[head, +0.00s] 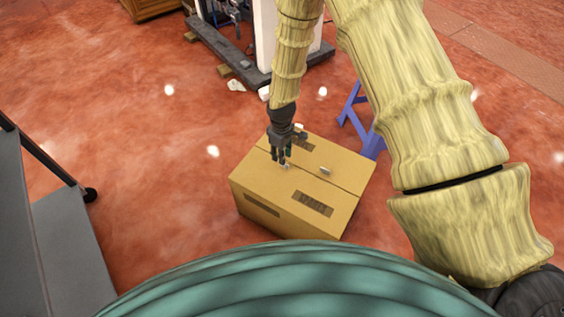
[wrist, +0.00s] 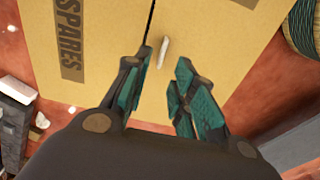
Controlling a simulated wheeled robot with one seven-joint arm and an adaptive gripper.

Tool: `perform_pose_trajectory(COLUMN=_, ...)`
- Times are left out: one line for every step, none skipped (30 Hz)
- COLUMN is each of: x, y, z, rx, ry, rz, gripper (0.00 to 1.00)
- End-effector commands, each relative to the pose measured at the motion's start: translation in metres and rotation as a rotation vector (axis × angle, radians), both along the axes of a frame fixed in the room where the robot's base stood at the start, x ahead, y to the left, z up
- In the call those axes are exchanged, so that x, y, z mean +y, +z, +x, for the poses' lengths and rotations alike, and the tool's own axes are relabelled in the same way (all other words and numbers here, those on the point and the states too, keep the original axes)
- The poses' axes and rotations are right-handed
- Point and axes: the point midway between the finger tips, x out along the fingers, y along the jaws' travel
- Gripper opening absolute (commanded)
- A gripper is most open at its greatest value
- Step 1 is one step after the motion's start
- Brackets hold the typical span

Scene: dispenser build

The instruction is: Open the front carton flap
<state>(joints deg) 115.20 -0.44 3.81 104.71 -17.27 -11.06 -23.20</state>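The brown carton (head: 262,193) stands on the floor with its two top flaps lying flat, meeting at a seam. The front flap (head: 335,213), nearer my body, bears a dark printed label. A small pale tab (wrist: 163,52) sits beside the seam on the front flap in the wrist view. Another pale tab (head: 325,170) shows near the seam in the head view. My gripper (head: 281,160) points down over the flaps near the seam. In the wrist view its fingers (wrist: 160,78) are spread, with the tab just past the gap. I cannot tell whether they touch the carton.
A blue trestle (head: 352,107) stands close behind the carton's right side. A dark-based unit with a white panel (head: 266,37) is behind. A grey platform (head: 70,245) is at the left. The red floor left of the carton is clear.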

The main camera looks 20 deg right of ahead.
Motion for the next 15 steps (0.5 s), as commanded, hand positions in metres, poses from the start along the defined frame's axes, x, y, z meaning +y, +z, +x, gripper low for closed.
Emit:
perform_pose_trajectory(x=0.000, y=-0.011, z=-0.001, rx=0.001, ry=0.000, rz=0.000, gripper=0.26)
perform_pose_trajectory(x=0.000, y=-0.015, z=-0.001, rx=0.001, ry=-0.001, rz=0.000, gripper=0.26)
perform_pose_trajectory(x=0.000, y=-0.020, z=-0.001, rx=0.001, ry=-0.001, rz=0.001, gripper=0.26)
perform_pose_trajectory(x=-0.001, y=-0.024, z=-0.001, rx=0.000, ry=-0.001, rz=0.000, gripper=0.26)
perform_pose_trajectory(x=-0.001, y=-0.028, z=-0.001, rx=0.000, ry=-0.002, rz=0.000, gripper=0.26)
perform_pose_trajectory(x=-0.001, y=-0.032, z=-0.001, rx=0.000, ry=-0.002, rz=0.000, gripper=0.26)
perform_pose_trajectory(x=-0.001, y=-0.035, z=-0.001, rx=0.000, ry=-0.002, rz=0.000, gripper=0.26)
perform_pose_trajectory(x=-0.001, y=-0.037, z=0.000, rx=0.000, ry=-0.002, rz=0.000, gripper=0.26)
perform_pose_trajectory(x=-0.002, y=-0.039, z=0.000, rx=0.000, ry=-0.003, rz=0.000, gripper=0.26)
perform_pose_trajectory(x=-0.002, y=-0.041, z=0.000, rx=-0.001, ry=-0.004, rz=0.001, gripper=0.26)
perform_pose_trajectory(x=-0.002, y=-0.042, z=0.000, rx=-0.001, ry=-0.004, rz=0.001, gripper=0.26)
perform_pose_trajectory(x=-0.002, y=-0.044, z=-0.001, rx=0.000, ry=-0.004, rz=0.000, gripper=0.26)
perform_pose_trajectory(x=-0.002, y=-0.044, z=-0.001, rx=0.000, ry=-0.004, rz=0.000, gripper=0.26)
perform_pose_trajectory(x=-0.002, y=-0.045, z=-0.001, rx=0.000, ry=-0.004, rz=0.000, gripper=0.26)
perform_pose_trajectory(x=-0.002, y=-0.045, z=-0.001, rx=0.000, ry=-0.004, rz=0.000, gripper=0.26)
